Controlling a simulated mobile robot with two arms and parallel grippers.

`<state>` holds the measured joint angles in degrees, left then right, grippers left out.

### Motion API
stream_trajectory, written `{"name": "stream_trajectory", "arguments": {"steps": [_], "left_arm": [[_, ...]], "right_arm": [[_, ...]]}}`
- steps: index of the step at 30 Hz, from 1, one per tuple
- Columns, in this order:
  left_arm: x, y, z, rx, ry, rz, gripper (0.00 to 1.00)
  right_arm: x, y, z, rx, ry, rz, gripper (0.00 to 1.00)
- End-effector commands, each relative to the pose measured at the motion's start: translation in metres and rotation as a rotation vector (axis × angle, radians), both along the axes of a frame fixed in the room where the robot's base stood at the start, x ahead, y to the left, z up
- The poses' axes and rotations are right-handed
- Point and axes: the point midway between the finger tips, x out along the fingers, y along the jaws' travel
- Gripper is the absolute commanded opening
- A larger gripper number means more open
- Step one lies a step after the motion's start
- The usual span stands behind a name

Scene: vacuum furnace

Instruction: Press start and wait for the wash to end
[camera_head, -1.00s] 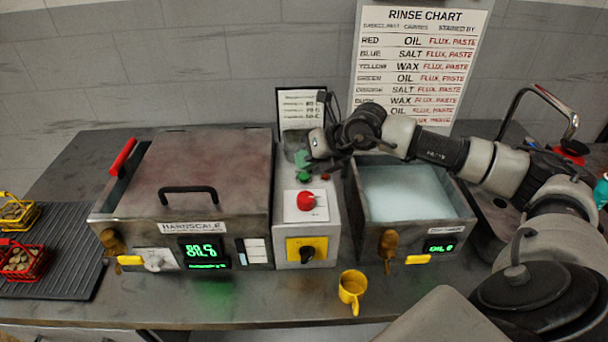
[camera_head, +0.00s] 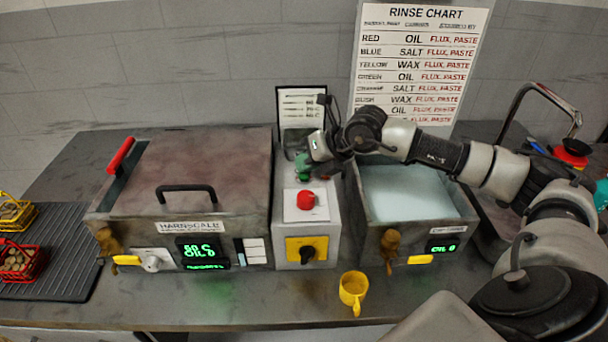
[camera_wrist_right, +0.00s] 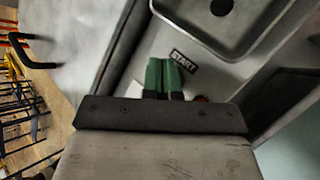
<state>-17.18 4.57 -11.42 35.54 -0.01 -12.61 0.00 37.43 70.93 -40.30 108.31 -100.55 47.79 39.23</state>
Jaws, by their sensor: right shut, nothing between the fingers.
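My right gripper (camera_head: 303,166) is shut and empty, its green fingertips pointing down over the top of the grey control box (camera_head: 334,225). In the right wrist view the shut fingertips (camera_wrist_right: 163,75) are beside the START label (camera_wrist_right: 184,61). The green start button is hidden under the fingers, and I cannot tell whether it is pressed in. The washer (camera_head: 140,190) on the left has its lid down, with a black handle (camera_head: 187,192) and a lit green display (camera_head: 200,252), too blurred to read surely. My left gripper is not in view.
The rinse tank (camera_head: 466,228) stands open to the right. A yellow mug (camera_head: 353,287) stands in front. Baskets (camera_head: 20,262) are at left.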

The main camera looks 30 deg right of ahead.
Motion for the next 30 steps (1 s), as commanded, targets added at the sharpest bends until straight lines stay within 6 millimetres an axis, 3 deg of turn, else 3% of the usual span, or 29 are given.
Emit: {"name": "stream_trajectory", "arguments": {"steps": [21, 30], "left_arm": [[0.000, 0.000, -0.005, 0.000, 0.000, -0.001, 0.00], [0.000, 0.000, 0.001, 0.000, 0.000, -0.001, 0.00]], "right_arm": [[0.000, 0.000, -0.005, 0.000, 0.002, 0.001, 0.00], [0.000, 0.000, 0.007, 0.000, 0.002, 0.001, 0.00]]}}
